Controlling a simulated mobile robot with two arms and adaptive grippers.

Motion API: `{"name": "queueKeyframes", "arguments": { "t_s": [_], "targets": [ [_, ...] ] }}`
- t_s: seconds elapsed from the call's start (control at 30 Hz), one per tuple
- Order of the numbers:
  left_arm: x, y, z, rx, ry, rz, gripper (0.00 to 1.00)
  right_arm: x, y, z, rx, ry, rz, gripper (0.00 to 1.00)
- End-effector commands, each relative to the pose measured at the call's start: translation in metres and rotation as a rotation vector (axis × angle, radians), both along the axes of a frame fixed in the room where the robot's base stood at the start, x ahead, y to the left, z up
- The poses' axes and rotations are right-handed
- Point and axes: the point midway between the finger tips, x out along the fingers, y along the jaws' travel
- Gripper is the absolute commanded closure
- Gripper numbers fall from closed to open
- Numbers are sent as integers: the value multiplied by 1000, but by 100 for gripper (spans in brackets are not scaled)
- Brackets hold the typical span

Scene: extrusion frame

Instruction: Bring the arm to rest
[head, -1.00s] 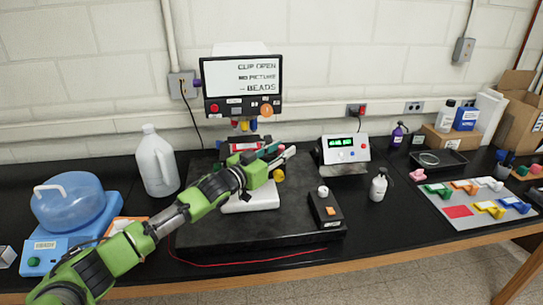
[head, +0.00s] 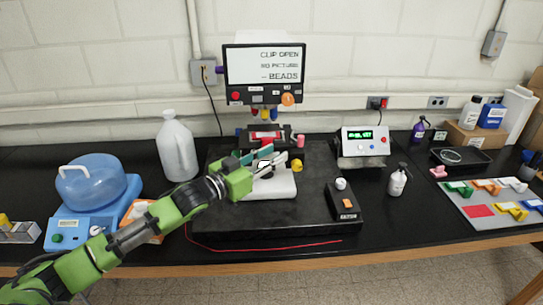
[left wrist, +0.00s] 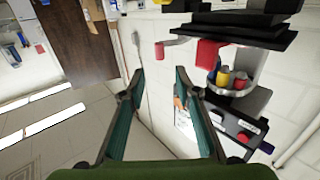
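My left arm (head: 125,238) comes in from the lower left of the head view. My left gripper (head: 268,160) is in front of the black machine with the screen (head: 265,66), above its white base piece. In the left wrist view the two teal-lined fingers of my left gripper (left wrist: 158,78) are wide apart, with nothing between them. The machine's red part and its cup of coloured pieces (left wrist: 235,80) show to the right of the fingers there. My right arm and gripper are in neither view.
A white jug (head: 177,150) and a blue tub device (head: 92,186) stand on the left. A black switch box (head: 343,203), a meter (head: 365,142) and a spray bottle (head: 398,181) stand on the right. A mat with coloured clips (head: 480,210) lies far right. A red cord (head: 265,247) runs along the front.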

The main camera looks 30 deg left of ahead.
Motion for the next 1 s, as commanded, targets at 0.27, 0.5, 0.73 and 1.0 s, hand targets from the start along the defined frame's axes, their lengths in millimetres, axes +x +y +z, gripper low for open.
{"name": "queueKeyframes", "arguments": {
  "t_s": [0.27,0.5,0.73,1.0],
  "targets": [
    [0,0,0,0,0,0,70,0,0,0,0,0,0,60],
    [-1,-2,-3,1,7,0,70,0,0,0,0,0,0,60],
    [-37,-47,-86,54,196,19,70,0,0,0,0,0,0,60],
    [-169,-103,-214,205,633,81,70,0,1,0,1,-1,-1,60]
  ]
}}
